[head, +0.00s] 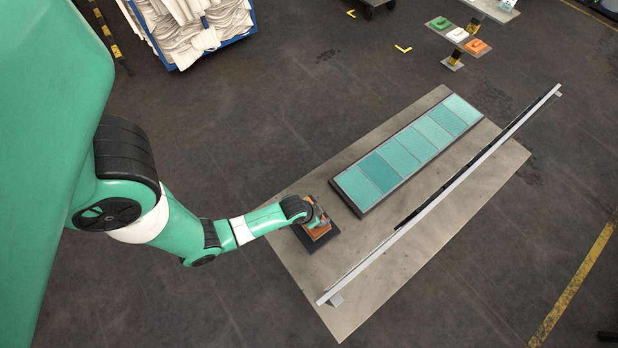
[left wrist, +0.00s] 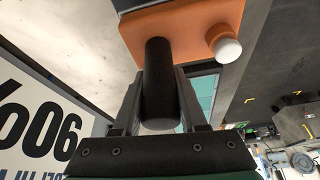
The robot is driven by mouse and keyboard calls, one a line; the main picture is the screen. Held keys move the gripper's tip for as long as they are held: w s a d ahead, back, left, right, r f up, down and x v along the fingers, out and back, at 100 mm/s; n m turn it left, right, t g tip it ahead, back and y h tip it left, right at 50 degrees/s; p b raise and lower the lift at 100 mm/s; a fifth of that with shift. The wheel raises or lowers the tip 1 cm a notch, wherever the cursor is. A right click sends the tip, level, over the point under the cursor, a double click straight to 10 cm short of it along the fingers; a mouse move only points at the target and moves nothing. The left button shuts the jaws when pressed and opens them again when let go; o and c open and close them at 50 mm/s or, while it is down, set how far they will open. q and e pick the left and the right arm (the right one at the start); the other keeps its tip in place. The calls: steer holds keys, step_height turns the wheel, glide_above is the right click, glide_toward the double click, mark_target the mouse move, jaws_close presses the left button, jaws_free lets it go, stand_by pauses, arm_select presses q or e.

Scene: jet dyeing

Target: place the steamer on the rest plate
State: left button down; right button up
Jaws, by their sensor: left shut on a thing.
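The steamer has an orange body with a white knob and a black handle; in the left wrist view its body (left wrist: 185,35) is at the top. In the head view the steamer (head: 319,231) shows as a small orange-brown patch over the dark square rest plate (head: 314,247), at the near left of the table. My left gripper (left wrist: 160,85) is shut on the black handle, with a finger on each side. My left wrist partly hides the steamer in the head view. I cannot tell whether its underside touches the plate. My right gripper is not in view.
The grey table (head: 375,285) carries a tray of teal fabric swatches (head: 408,150) beside the plate and a long raised metal bar (head: 440,198) along its right side. A blue-framed cart of white cloth (head: 195,30) stands at the back left. Small coloured items (head: 458,35) sit on stands farther back.

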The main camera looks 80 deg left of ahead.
arm_select(q)
steer(key=shift+w+a+f, duration=0.15)
steer(key=shift+f, duration=0.1)
step_height(320, 180, down, 4)
steer(key=b, duration=0.3)
steer(key=shift+f, duration=0.2)
steer(key=shift+f+b, duration=0.1)
steer(key=shift+b, duration=0.25)
steer(key=shift+c, duration=2.2)
jaws_free()
steer(key=shift+f, duration=0.1)
